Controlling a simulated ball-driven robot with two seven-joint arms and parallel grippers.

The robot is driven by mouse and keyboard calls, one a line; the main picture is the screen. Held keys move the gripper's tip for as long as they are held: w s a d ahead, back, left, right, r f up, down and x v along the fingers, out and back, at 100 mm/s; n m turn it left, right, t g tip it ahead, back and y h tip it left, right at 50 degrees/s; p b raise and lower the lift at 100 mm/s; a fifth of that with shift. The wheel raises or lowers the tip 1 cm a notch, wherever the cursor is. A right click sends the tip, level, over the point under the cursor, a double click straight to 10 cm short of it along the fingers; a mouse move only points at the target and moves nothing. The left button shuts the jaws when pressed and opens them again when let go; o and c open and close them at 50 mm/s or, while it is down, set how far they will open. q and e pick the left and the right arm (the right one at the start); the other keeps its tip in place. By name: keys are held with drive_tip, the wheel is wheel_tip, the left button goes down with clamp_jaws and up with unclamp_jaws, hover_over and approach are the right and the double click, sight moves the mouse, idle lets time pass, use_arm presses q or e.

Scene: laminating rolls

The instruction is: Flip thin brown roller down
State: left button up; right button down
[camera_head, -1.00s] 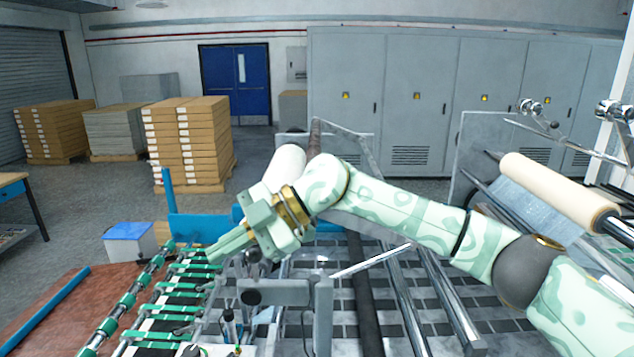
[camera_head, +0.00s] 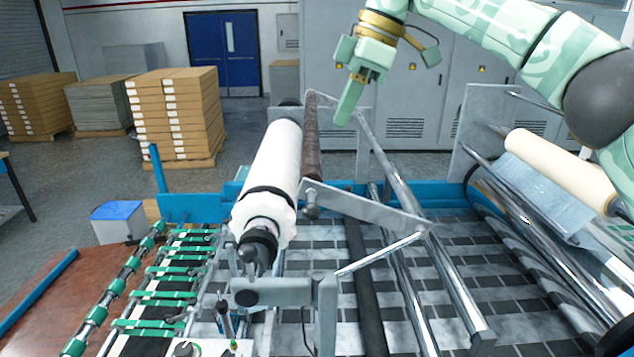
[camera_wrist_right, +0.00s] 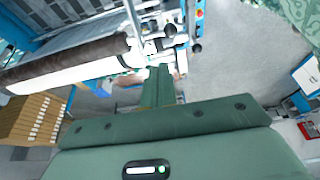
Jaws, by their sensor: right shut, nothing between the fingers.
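The thin brown roller (camera_head: 311,140) sits raised just right of the thick white roll (camera_head: 275,160), held at the end of a metal arm (camera_head: 365,207). In the right wrist view the brown roller (camera_wrist_right: 70,57) lies at the upper left, with the white roll (camera_wrist_right: 75,73) along it. My right gripper (camera_head: 347,108) points down, shut and empty, to the right of the roller's far end and apart from it in the picture. Its fingers (camera_wrist_right: 158,85) also show together in the right wrist view. My left gripper is not in view.
A cream roll (camera_head: 560,168) is mounted at the right of the machine. Long metal bars (camera_head: 410,290) cross the slatted bed. A green-banded conveyor (camera_head: 165,290) runs at the left. Stacked boxes (camera_head: 175,115) stand on the floor behind. Air above the bed's middle is clear.

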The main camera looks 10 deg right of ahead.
sight(310, 201)
drive_tip(key=x, duration=0.4)
drive_tip(key=p+x, duration=0.1)
drive_tip(key=x, duration=0.4)
drive_tip(key=p+x, duration=0.1)
drive_tip(key=x, duration=0.3)
drive_tip(key=shift+s+d+f, duration=0.1)
drive_tip(key=shift+d+f, duration=0.15)
drive_tip(key=shift+f, duration=0.2)
drive_tip(key=b+x, duration=0.7)
drive_tip(key=x, duration=0.2)
drive_tip(key=shift+a+f, duration=0.15)
drive_tip(key=shift+f, duration=0.25)
